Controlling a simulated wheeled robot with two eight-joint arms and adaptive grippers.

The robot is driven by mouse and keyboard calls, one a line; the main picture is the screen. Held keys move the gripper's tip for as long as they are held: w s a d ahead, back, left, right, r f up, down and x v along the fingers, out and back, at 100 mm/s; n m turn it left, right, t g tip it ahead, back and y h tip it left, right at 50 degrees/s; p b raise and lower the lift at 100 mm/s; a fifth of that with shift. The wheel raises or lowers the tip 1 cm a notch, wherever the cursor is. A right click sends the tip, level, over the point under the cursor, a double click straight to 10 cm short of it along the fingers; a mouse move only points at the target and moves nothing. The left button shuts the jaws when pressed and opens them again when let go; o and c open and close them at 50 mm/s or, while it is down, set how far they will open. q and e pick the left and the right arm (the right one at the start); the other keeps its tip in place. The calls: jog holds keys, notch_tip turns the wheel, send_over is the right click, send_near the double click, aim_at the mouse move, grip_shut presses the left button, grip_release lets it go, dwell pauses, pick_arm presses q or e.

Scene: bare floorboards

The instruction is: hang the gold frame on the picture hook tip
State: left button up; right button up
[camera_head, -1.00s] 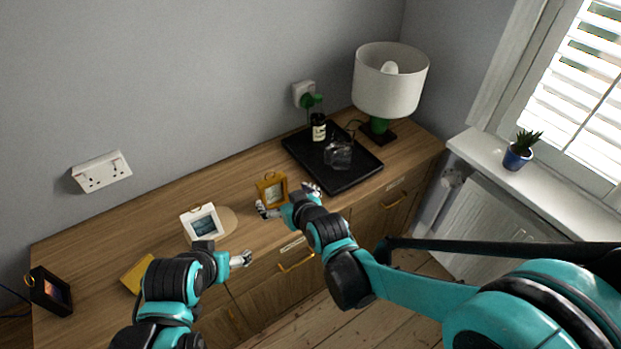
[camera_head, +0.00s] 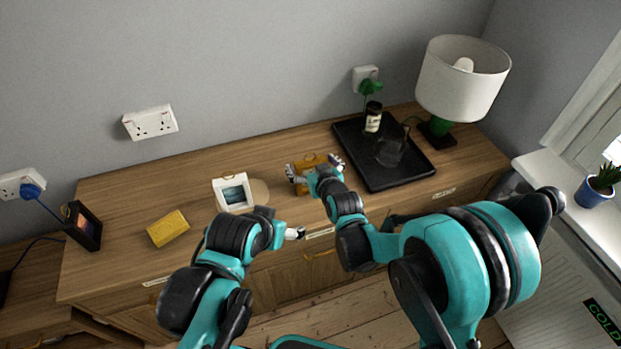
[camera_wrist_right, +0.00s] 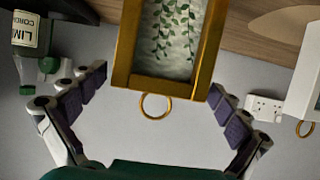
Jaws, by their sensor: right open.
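The gold frame (camera_head: 308,161) stands on the sideboard's top; its lower part is partly hidden by my right gripper (camera_head: 314,168). In the right wrist view the gold frame (camera_wrist_right: 124,50) holds a picture of green trailing leaves and has a gold ring (camera_wrist_right: 155,107) on its edge. My right gripper (camera_wrist_right: 158,92) is open, its purple-padded fingers spread on either side of the frame with visible gaps. My left gripper (camera_head: 296,233) is near the sideboard's front edge, away from the frame; its fingers are too small to read. I cannot make out a picture hook.
A white frame (camera_head: 219,188) stands left of the gold one, beside a yellow block (camera_head: 168,229) and dark frame (camera_head: 85,227). A black tray (camera_head: 405,182) with a bottle (camera_head: 373,117) and a lamp (camera_head: 462,80) are right. Wall sockets (camera_head: 150,122) are behind.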

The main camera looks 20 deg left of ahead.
jog(key=shift+w, duration=0.1)
jog(key=shift+c, duration=1.3)
jog(key=c, duration=1.5)
jog(key=shift+o, duration=0.2)
jog(key=shift+r, duration=0.1)
